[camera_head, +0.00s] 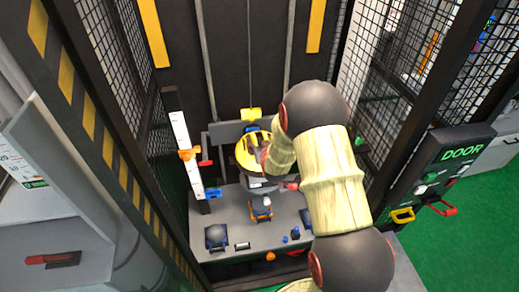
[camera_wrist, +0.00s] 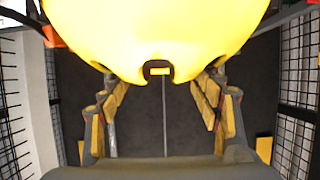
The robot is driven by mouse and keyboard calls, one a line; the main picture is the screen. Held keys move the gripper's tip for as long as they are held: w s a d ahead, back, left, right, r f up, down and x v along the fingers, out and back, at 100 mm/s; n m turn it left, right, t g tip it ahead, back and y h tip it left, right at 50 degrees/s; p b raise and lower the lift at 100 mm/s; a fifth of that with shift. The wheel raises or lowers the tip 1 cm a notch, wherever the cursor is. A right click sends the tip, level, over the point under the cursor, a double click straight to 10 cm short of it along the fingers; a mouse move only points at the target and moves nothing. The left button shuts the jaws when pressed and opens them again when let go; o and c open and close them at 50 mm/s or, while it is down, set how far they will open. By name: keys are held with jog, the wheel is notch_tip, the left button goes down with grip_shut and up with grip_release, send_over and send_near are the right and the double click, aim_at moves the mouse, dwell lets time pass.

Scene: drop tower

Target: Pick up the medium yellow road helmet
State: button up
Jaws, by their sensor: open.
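The yellow helmet (camera_head: 247,148) hangs or rests inside the drop tower, above the grey base plate, in the head view. My arm and gripper (camera_head: 266,158) cover its right side. In the wrist view the yellow helmet (camera_wrist: 155,35) fills the top middle, with its rim and a small notch facing me. My gripper (camera_wrist: 160,88) is open, one finger on each side of the helmet's near edge. I cannot tell whether the fingers touch it. What holds the helmet from below is mostly hidden.
The grey base plate (camera_head: 270,232) carries a dark helmet-like part (camera_head: 216,236) and an orange-and-dark part (camera_head: 261,207). A white scale post (camera_head: 185,150) stands left. Mesh side walls and a striped frame (camera_head: 95,130) enclose the tower. A DOOR panel (camera_head: 455,155) is at right.

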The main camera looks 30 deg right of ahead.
jog(key=shift+w+d+f, duration=0.1)
jog(key=shift+w, duration=0.15)
jog(key=shift+c, duration=0.5)
jog(key=c, duration=1.4)
